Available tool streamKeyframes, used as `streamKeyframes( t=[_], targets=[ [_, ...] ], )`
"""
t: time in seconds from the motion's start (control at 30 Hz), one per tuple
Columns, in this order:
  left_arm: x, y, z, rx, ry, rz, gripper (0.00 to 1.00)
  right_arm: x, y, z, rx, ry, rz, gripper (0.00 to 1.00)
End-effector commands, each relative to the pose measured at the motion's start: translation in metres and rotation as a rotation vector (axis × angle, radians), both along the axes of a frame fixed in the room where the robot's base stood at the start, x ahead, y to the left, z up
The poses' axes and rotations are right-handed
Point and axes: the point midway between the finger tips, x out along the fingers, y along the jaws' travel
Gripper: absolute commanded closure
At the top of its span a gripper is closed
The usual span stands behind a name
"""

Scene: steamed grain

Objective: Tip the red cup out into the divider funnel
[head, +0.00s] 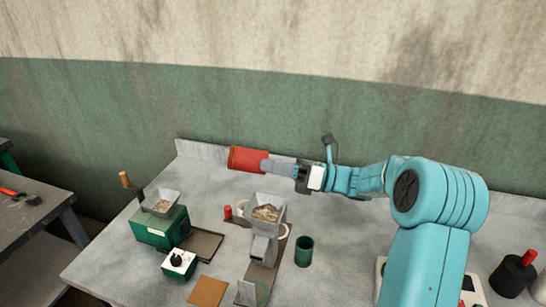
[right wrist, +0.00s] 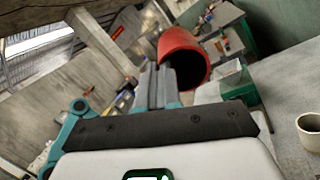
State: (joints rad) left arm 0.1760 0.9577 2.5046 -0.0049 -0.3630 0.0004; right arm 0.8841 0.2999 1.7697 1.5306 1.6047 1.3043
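The red cup (head: 244,158) is held on its side at the back of the bench in the head view, above and behind the grey divider funnel (head: 279,222). Pale grain lies in the funnel. My right gripper (head: 268,165) is shut on the cup; its fingers (right wrist: 157,85) also show in the right wrist view. There the cup (right wrist: 178,40) is tilted and its open mouth looks dark inside; I cannot see any grain in it. My left gripper is in neither view.
A green machine (head: 152,232) with a small hopper (head: 158,211) stands left of the funnel. A dark green cup (head: 304,252) stands right of the funnel. A white cup (right wrist: 311,132) shows in the right wrist view. The back right of the bench is clear.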

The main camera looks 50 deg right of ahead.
Motion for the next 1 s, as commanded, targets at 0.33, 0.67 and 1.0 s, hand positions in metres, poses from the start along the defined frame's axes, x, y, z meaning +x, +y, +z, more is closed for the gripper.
streamKeyframes(
  t=[0.33, 0.67, 1.0],
  targets=[
    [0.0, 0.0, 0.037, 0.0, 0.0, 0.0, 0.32, 0.0, 0.0, 0.009, -0.271, 0.283, -0.002, 1.0],
    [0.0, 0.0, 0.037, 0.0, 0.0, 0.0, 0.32, 0.001, 0.001, 0.014, -0.462, 0.494, 0.001, 1.0],
    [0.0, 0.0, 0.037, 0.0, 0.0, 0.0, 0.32, 0.001, 0.001, 0.019, -0.729, 0.797, 0.003, 1.0]
  ],
)
